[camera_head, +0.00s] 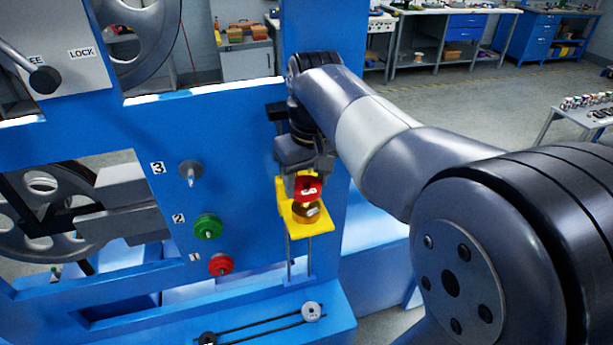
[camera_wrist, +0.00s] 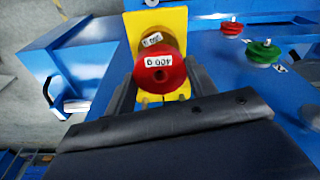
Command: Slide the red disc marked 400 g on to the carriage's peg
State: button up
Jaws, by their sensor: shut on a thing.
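The red disc marked 400 g (camera_wrist: 148,80) is between the fingers of my gripper (camera_wrist: 159,92), its label upside down and its dark centre hole facing the wrist camera. It also shows in the head view (camera_head: 308,187), below my gripper (camera_head: 304,178). The yellow carriage (camera_head: 291,213) is right behind the disc; it also shows in the wrist view (camera_wrist: 178,17). A brass disc (camera_head: 307,213) with a white label sits on the carriage, partly behind the red disc in the wrist view (camera_wrist: 150,52). The carriage's peg is hidden; I cannot tell whether the red disc is around it.
The blue panel has a bare peg (camera_head: 190,173) at 3, a green disc (camera_head: 208,227) at 2 and another red disc (camera_head: 220,264) at 1. Green and red discs show right of my gripper in the wrist view. Vertical rods (camera_head: 289,255) run below the carriage.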

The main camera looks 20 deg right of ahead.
jog(key=shift+f+b, duration=0.35)
jog(key=shift+f, duration=0.35)
dwell(0.7)
jog(key=shift+f+b, duration=0.85)
jog(key=shift+f, duration=0.5)
jog(key=shift+r, duration=0.1)
jog(key=o, duration=1.3)
jog(key=shift+o, duration=0.2)
